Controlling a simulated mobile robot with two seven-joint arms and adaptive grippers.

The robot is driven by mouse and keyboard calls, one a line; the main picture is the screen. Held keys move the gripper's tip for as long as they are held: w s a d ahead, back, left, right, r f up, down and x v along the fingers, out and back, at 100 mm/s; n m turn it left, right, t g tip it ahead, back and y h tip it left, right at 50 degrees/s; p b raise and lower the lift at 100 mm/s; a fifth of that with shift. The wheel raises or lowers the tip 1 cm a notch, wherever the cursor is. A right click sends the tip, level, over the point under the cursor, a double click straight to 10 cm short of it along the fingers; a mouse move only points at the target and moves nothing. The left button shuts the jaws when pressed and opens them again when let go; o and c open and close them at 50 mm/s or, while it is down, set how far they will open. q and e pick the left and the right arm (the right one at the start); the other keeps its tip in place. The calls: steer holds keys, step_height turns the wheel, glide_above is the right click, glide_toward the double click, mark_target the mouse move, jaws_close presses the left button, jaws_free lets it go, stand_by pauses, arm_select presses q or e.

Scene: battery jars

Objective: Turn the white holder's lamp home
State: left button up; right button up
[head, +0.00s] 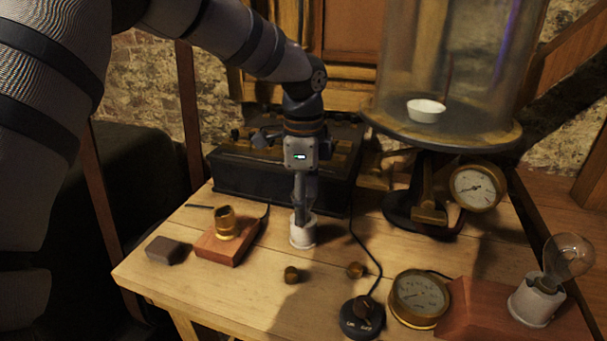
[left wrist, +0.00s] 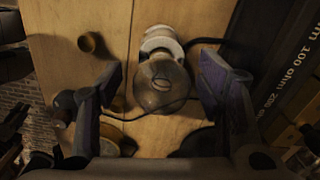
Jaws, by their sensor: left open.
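A white holder (head: 303,232) stands upright on the wooden table; it also shows in the left wrist view (left wrist: 160,36). A clear glass lamp (left wrist: 160,84) sits at this holder in the left wrist view, its bulb toward the camera. My left gripper (head: 304,204) points down over the holder and mostly hides the lamp in the head view. In the left wrist view its fingers are apart, one on each side of the bulb, with gaps visible. I cannot tell how deep the lamp sits. My right gripper is not in view.
A second pale holder (head: 534,303) with a clear bulb (head: 569,256) stands on a reddish block at the right. A dark box (head: 240,182) is close behind. Nearby are a brass socket on a block (head: 226,242), small brass caps (head: 291,274), a switch (head: 362,318) with cable, and a gauge (head: 418,298).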

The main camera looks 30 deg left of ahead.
arm_select(q)
steer(key=shift+f, duration=0.3)
steer(key=shift+c, duration=0.2)
steer(key=c, duration=1.4)
steer(key=m, duration=0.8)
steer(key=shift+m, duration=0.4)
steer(key=m, duration=0.4)
steer(key=shift+m, duration=0.4)
steer(key=m, duration=0.4)
steer(key=shift+m, duration=0.4)
steer(key=o, duration=1.4)
